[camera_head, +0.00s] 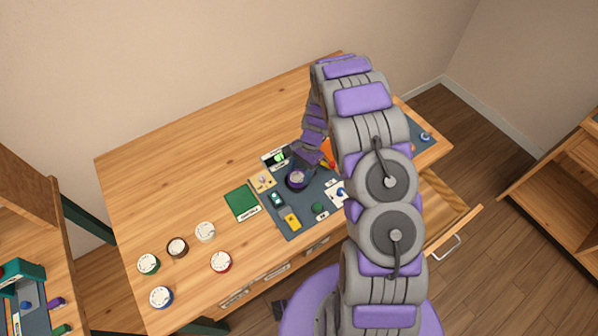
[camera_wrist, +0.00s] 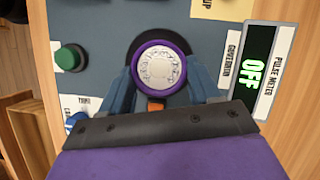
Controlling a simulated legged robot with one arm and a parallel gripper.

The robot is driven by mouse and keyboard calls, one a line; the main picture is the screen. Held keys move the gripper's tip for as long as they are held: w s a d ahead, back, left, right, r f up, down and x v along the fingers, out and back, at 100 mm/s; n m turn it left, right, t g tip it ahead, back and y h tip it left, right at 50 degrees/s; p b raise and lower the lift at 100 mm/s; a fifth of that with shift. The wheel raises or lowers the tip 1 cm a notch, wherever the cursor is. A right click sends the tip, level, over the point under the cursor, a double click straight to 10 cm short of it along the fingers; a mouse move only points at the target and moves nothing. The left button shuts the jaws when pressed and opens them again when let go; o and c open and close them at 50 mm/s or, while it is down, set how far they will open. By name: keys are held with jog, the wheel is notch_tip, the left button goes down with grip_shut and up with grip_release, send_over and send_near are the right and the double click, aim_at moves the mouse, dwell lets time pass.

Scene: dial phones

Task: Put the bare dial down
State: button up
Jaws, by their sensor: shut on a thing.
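A round dial with a purple rim and a silver-white face (camera_wrist: 160,67) sits between my gripper's fingers in the wrist view. My gripper (camera_wrist: 163,80) is shut on it, one finger on each side. A dark round shape shows behind the dial; whether the dial touches it is unclear. In the head view the purple dial (camera_head: 296,179) is over the grey-blue work mat (camera_head: 302,211), and my gripper (camera_head: 304,163) is small and partly hidden there.
A pulse meter (camera_wrist: 263,72) reads OFF beside a "GOVERNOR" label. A green button (camera_wrist: 70,57) is on the left. A green pad (camera_head: 241,202) lies left of the mat. Several dials, including a red one (camera_head: 221,262), stand farther left. A drawer (camera_head: 447,207) is open. The back left tabletop is clear.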

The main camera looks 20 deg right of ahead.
jog(key=shift+d+r, duration=0.1)
jog(key=shift+d, duration=0.1)
jog(key=o, duration=1.1)
jog(key=shift+a, duration=0.25)
